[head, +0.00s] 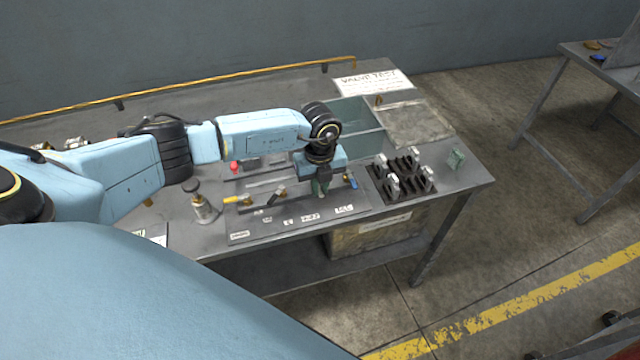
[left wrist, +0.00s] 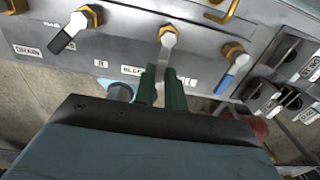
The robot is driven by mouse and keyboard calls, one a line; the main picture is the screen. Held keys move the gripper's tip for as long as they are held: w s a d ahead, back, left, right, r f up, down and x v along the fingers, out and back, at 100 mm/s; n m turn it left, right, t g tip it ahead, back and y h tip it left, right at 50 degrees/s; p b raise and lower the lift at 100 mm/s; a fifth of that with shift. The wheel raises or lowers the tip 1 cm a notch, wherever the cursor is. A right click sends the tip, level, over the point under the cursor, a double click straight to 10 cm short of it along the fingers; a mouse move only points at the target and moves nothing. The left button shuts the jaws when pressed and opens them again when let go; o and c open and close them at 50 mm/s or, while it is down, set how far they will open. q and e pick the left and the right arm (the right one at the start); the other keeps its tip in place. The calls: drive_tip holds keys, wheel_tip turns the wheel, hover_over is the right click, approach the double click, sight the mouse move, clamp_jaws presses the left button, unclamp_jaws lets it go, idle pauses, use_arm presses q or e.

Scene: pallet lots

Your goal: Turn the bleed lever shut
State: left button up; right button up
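The valve panel (head: 270,231) lies on the workbench, with labels along its front edge. In the left wrist view, the bleed lever (left wrist: 167,39) is a silver handle on a brass fitting, beside a partly hidden label (left wrist: 131,70) that seems to read BLEED. My left gripper (head: 321,188) is down at the panel. In the left wrist view, its two green fingers (left wrist: 161,74) stand close together with the lever's end between them. They look shut on it, though the contact is partly hidden. In the head view the gripper hides most of this lever. My right gripper is not in view.
A yellow-handled lever (head: 232,199) and red knob (head: 234,167) are left of the gripper.

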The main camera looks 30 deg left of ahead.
use_arm(q)
drive_tip(key=shift+m, duration=0.3)
clamp_jaws()
drive_tip(key=m, duration=0.2)
drive_tip(key=s+a+m+b, duration=0.1)
drive_tip(key=m, duration=0.1)
drive_tip(key=shift+a, duration=0.2)
drive_tip(key=m, duration=0.1)
drive_tip(key=a+m+b, duration=0.1)
drive_tip(key=m, duration=0.1)
drive_tip(key=m+b, duration=0.1)
drive_tip(key=shift+s+a+m, duration=0.15)
drive_tip(key=shift+a+m, duration=0.1)
drive_tip(key=shift+m, duration=0.15)
drive_tip(key=m, duration=0.1)
drive_tip(key=a+m+b, duration=0.1)
drive_tip(key=m, duration=0.1)
drive_tip(key=m+b, duration=0.1)
drive_tip(key=shift+a+f, duration=0.1)
drive_tip(key=shift+a, duration=0.2)
drive_tip(key=shift+w+a+m+b, duration=0.2)
drive_tip(key=shift+m+b, duration=0.25)
drive_tip(key=shift+m, duration=0.3)
drive_tip(key=shift+w+a+m+b, duration=0.2)
drive_tip(key=shift+m+b, duration=0.25)
drive_tip(key=shift+m, duration=0.35)
drive_tip(key=shift+w+a+m+b, duration=0.1)
drive_tip(key=shift+a+m+b, duration=0.1)
drive_tip(key=shift+m+b, duration=0.4)
drive_tip(key=shift+m, duration=0.35)
